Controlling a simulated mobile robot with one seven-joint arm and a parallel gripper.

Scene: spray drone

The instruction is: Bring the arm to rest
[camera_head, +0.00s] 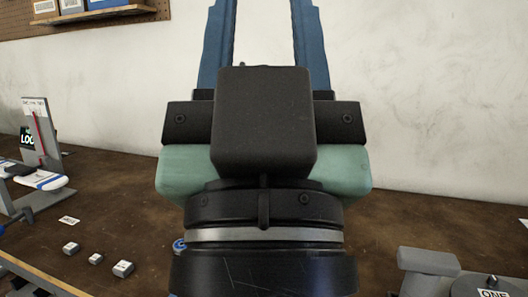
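My gripper (265,20) is in the upper middle of the head view, pointing up and away against the pale wall. Its two blue fingers stand well apart, with only bare wall showing between them. The finger ends are cut off or hard to make out at the top edge. The black and pale green wrist body fills the middle of the picture and hides the bench behind it.
A brown bench top (120,215) runs along the wall. At left are a grey stand (42,150), a white-and-blue part (40,180) and several small grey blocks (123,268). Grey fixtures (430,262) stand at lower right. A wooden shelf (90,20) hangs upper left.

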